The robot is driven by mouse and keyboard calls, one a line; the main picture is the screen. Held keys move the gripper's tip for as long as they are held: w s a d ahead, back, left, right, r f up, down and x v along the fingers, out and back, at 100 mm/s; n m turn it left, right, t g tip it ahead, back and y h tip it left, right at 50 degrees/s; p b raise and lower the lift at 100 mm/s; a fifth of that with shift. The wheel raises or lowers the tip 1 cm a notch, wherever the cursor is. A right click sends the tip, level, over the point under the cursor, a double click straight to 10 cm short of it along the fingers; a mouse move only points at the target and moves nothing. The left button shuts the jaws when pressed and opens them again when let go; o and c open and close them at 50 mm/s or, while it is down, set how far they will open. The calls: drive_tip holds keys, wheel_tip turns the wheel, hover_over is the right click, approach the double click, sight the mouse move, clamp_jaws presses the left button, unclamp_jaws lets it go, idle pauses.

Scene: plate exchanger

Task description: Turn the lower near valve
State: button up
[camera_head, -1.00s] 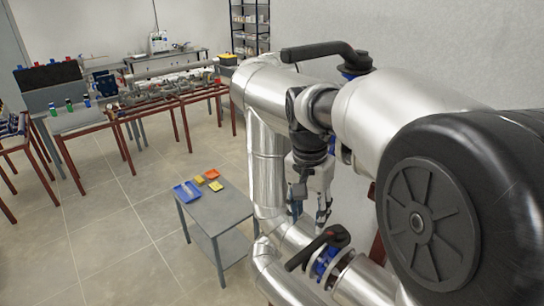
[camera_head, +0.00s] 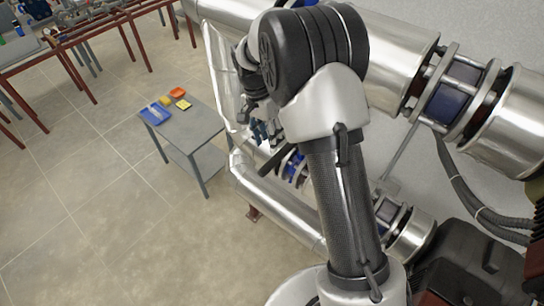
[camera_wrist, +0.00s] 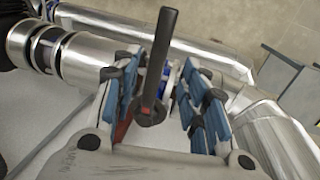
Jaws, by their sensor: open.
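The lower near valve has a black lever handle (camera_head: 275,157) and a blue body (camera_head: 293,168) between metal flanges on the lower pipe. My gripper (camera_head: 266,131) is just above the handle in the head view, partly hidden by my arm. In the wrist view my gripper (camera_wrist: 162,70) is open, with blue pads on both fingers. The black lever handle (camera_wrist: 160,60) stands between the two fingers, with a visible gap to the right finger. Contact with the left finger cannot be told. The blue body (camera_wrist: 170,82) is partly hidden behind the handle.
A silver pipe (camera_head: 290,215) runs low beside the valve, and a thick upper pipe (camera_head: 400,45) with a blue flanged section (camera_head: 455,92) crosses above. A small grey table (camera_head: 190,128) with a blue tray (camera_head: 155,114) stands left. The floor at lower left is clear.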

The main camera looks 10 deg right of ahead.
sight(273, 159)
drive_tip(key=f, duration=0.2)
drive_tip(key=s+f, duration=0.1)
drive_tip(key=f, duration=0.2)
drive_tip(key=d+f, duration=0.1)
drive_tip(key=f, duration=0.1)
drive_tip(key=shift+s+f, duration=0.15)
drive_tip(key=shift+f, duration=0.25)
clamp_jaws()
idle(0.3)
